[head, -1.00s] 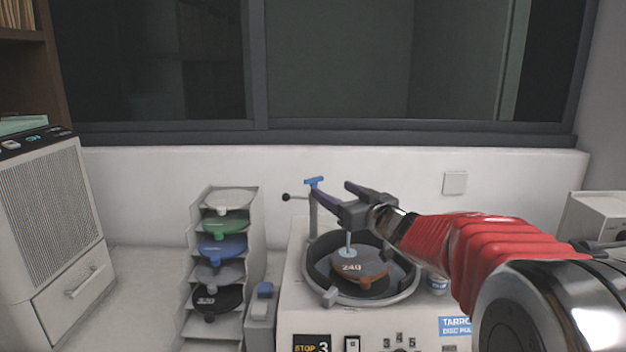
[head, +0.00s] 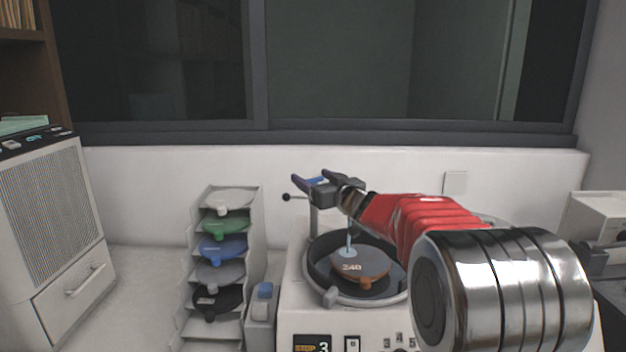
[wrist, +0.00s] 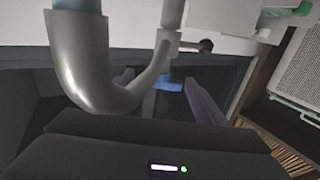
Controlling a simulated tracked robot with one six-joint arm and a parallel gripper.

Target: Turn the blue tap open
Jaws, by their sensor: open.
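The blue tap (head: 314,181) is a small T-shaped handle on top of an upright metal pipe behind the round bowl of the polishing machine. In the head view it is partly hidden by my gripper (head: 311,177). My gripper is open, with one finger on each side of the tap. In the wrist view the blue tap (wrist: 170,85) shows between the two fingers of my gripper (wrist: 158,80), nearer the right one. I cannot tell whether either finger touches it. The curved metal spout (wrist: 85,70) looms close in the wrist view.
A black-knobbed lever (head: 287,197) sticks out left of the pipe. The bowl (head: 318,287) holds an orange-rimmed disc (head: 362,263) marked 240. A rack (head: 252,222) of coloured discs stands left. The wall and window are behind.

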